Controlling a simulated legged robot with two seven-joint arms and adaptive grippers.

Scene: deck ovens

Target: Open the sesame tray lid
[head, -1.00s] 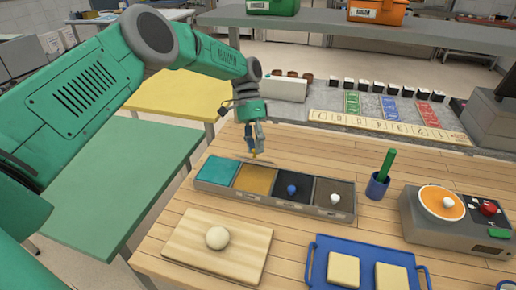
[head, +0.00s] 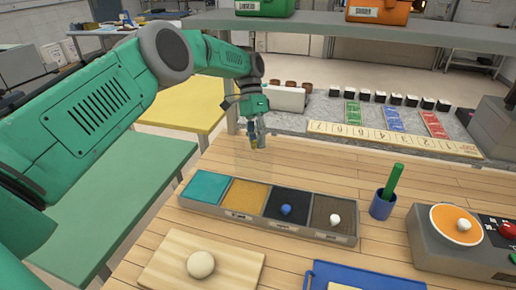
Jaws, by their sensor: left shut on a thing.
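The topping tray (head: 268,228) is a long grey box on the wooden counter, with several compartments in a row. From the left they are teal, golden yellow (head: 243,195), black with a blue knob (head: 286,210) and brown with a white knob (head: 335,219). The small labels on its front are unreadable. My left gripper (head: 255,138) is shut on a yellow knob (head: 255,146). A faint, see-through lid seems to hang below it, behind and above the tray, apart from it. No knob shows on the golden compartment. My right gripper is out of view.
A board with a dough ball (head: 201,264) lies in front of the tray. A blue cup with a green stick (head: 383,205) stands right of it, then a scale (head: 460,250). A blue tray (head: 350,276) is at the front.

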